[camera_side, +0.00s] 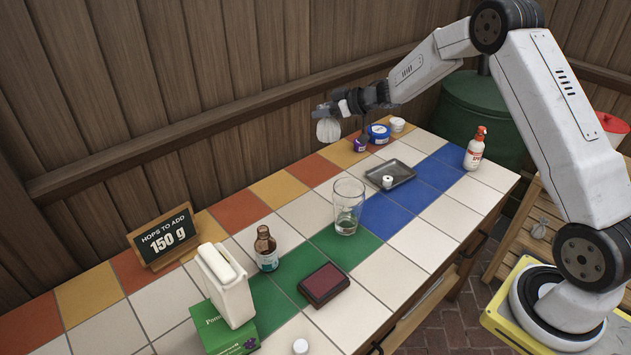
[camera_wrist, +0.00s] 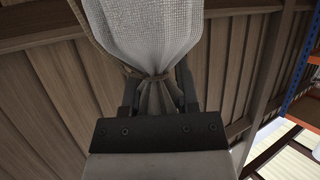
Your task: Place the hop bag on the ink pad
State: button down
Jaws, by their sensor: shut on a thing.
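The hop bag (camera_side: 328,131) is a small white cloth bag, held in the air above the back of the tiled table. My gripper (camera_side: 335,109) is shut on its gathered neck. In the wrist view the bag (camera_wrist: 150,35) fills the top middle, tied with a cord, and the gripper fingers (camera_wrist: 157,92) stand on both sides of its neck. The ink pad (camera_side: 324,285) is a dark case with a dark red top, lying flat on the green and white tiles near the front. The bag is well behind the pad and apart from it.
A glass (camera_side: 347,206), a brown bottle (camera_side: 266,248), a white container (camera_side: 226,285) on a green box (camera_side: 221,330) and a sign (camera_side: 163,238) stand on the table. A grey tray (camera_side: 390,174) and a spray bottle (camera_side: 475,149) are to the right. Tiles around the pad are mostly clear.

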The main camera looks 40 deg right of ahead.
jog(key=s+a+n+g+y, duration=0.6)
jog(key=s+a+n+g, duration=0.15)
jog(key=s+a, duration=1.55)
notch_tip(320, 180, down, 11)
jog(key=shift+d+t, duration=0.2)
jog(key=shift+t, duration=0.15)
jog(key=shift+n, duration=0.25)
jog(key=shift+w+f, duration=0.1)
jog(key=shift+f, duration=2.05)
jog(key=shift+f, duration=0.1)
jog(key=shift+f, duration=1.65)
jog(key=shift+f, duration=0.15)
